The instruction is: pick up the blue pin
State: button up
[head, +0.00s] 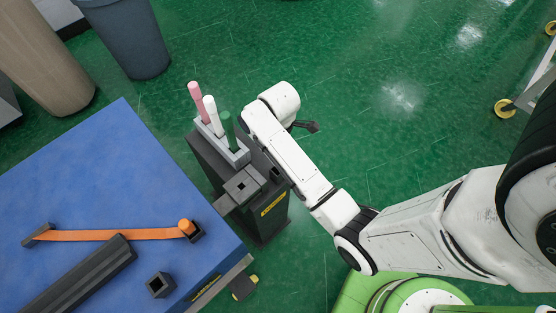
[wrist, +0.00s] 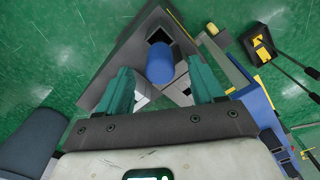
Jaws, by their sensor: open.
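The blue pin (wrist: 160,62) shows in the wrist view as a short blue cylinder seen nearly end-on, over the grey top of a stand. My gripper (wrist: 162,76) is open, with one teal finger on each side of the pin. I see a gap on both sides, and the pin's lower end is hidden. In the head view my white arm reaches over the right side of the dark stand (head: 264,222). The blue pin and my fingers cannot be made out there.
A blue table (head: 95,180) with an orange strap (head: 110,235) is at left.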

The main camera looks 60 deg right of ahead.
notch_tip(320, 180, down, 5)
jog(key=shift+w+r, duration=0.1)
jog(key=shift+w, duration=0.05)
grip_shut()
dwell(0.7)
